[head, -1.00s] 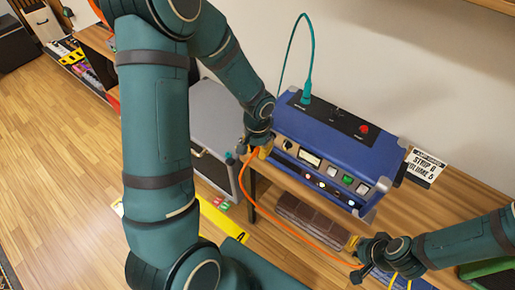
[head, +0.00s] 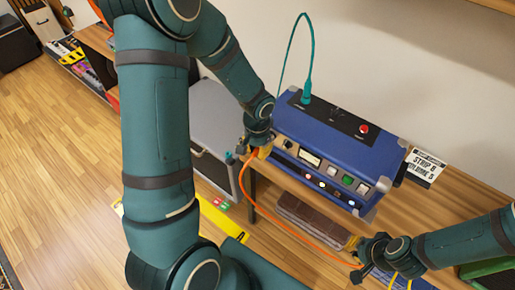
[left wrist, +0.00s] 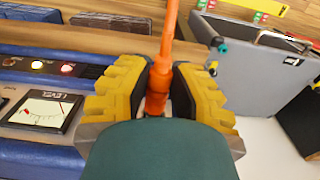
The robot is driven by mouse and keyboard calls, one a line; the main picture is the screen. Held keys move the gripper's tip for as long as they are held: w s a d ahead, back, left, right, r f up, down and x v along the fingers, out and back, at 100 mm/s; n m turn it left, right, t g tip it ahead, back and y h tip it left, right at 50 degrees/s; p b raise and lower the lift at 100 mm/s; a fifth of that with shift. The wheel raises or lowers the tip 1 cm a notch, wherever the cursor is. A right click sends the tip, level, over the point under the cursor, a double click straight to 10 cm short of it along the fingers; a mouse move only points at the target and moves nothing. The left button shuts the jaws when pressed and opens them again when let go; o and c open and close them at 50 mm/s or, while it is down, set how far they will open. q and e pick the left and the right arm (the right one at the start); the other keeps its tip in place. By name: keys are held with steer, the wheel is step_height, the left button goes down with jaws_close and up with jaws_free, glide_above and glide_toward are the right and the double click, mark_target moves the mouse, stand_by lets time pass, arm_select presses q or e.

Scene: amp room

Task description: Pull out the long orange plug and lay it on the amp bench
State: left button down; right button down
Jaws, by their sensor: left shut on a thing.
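The blue amp (head: 330,145) stands on the wooden amp bench (head: 425,210). My left gripper (head: 252,150) is at the amp's front left end. In the left wrist view its yellow-padded fingers (left wrist: 160,92) are shut on the long orange plug (left wrist: 181,95). The orange cable (head: 290,229) hangs from there in a curve towards the lower right. The plug's tip is hidden, so I cannot tell whether it is in a socket. My right gripper (head: 364,262) is low in front of the bench, near the cable's lower end; its fingers are too small to read.
A teal plug (head: 306,93) with a looping cable stands upright in the amp's top. A grey cabinet (head: 212,110) is left of the bench. A brown ribbed case (head: 305,217) sits under the bench top. A printed card (head: 425,168) stands right of the amp, beside bare bench.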

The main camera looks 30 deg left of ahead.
arm_select(q)
steer(key=shift+s+a+f+b, duration=0.15)
steer(key=shift+s+b, duration=0.65)
steer(key=shift+s, duration=1.2)
